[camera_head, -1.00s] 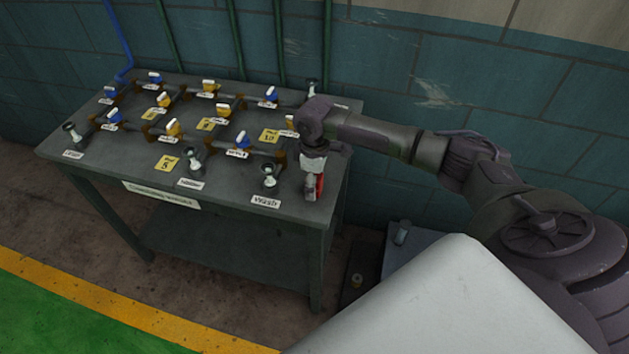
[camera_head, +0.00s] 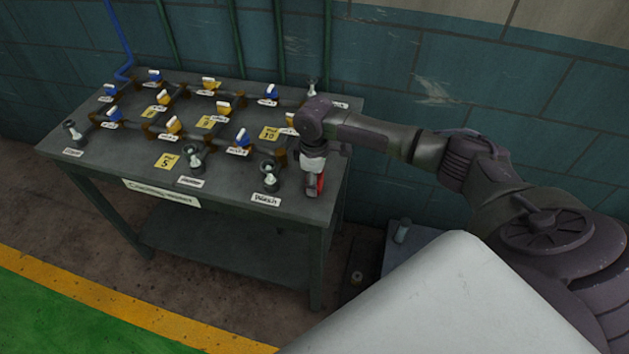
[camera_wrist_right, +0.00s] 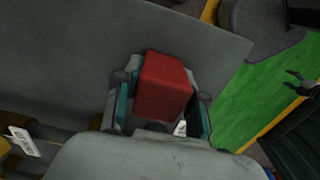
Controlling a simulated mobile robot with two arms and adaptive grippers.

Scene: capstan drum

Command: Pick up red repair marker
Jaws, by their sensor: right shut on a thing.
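The red repair marker (camera_wrist_right: 163,86) shows as a red block between the fingers of my right gripper (camera_wrist_right: 160,108) in the right wrist view. The gripper is shut on it. In the head view the right gripper (camera_head: 314,176) points down over the right end of the grey table, and a small red part of the marker (camera_head: 320,183) shows beside its fingers. Whether the marker touches the tabletop is hard to tell. My left gripper is not in view.
The grey table (camera_head: 110,160) carries a pipe manifold with several blue and yellow valve handles (camera_head: 172,126), grey fittings and labels. The Wash label (camera_head: 266,199) lies just left of the gripper. A tiled wall (camera_head: 470,90) stands behind. The floor in front is clear.

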